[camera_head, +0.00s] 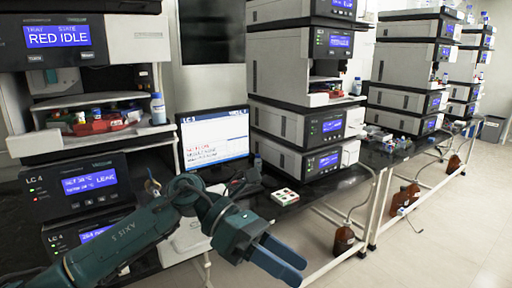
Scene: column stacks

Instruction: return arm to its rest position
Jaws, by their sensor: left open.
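My left arm (140,232) comes in from the lower left in the head view, teal green and bent at its elbow. Its gripper (283,262) has two blue fingers and is open and empty. The gripper hangs in front of the dark bench, over the open floor side, apart from any object. My right gripper does not show.
The near left stack has a screen reading RED IDLE (58,36) and a red tray (98,124) of vials. A monitor (213,138) and a small white box with coloured buttons (285,197) sit on the bench. Brown bottles (344,239) stand below. The right floor (460,235) is clear.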

